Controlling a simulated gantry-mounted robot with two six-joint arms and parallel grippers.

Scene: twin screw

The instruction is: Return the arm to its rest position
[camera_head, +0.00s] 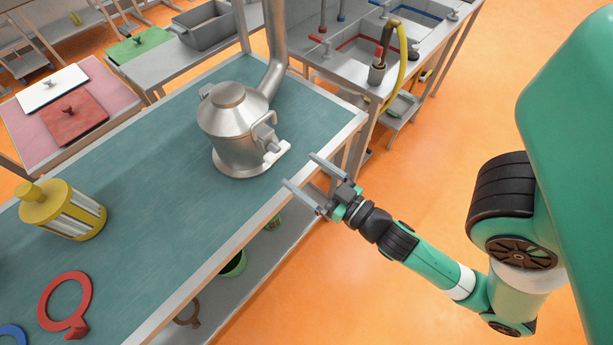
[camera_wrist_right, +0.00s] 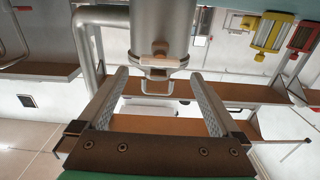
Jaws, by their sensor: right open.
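My right gripper (camera_head: 305,182) is open and empty at the table's right edge in the head view. Its two fingers are spread toward the metal vessel and stand apart from it. In the right wrist view the open fingers (camera_wrist_right: 160,100) frame the vessel's latch. The silver metal vessel (camera_head: 231,125) stands upright on the green table top, with a pipe rising behind it and a latch on its right side. It also shows at the top of the right wrist view (camera_wrist_right: 160,28). My left gripper is not in view.
A yellow caged cylinder (camera_head: 72,212) and a red ring (camera_head: 66,302) are on the table (camera_head: 150,170) at left. A sink bench (camera_head: 360,50) stands behind. A lower shelf (camera_head: 245,285) runs under the table. The orange floor (camera_head: 420,170) around my right arm is clear.

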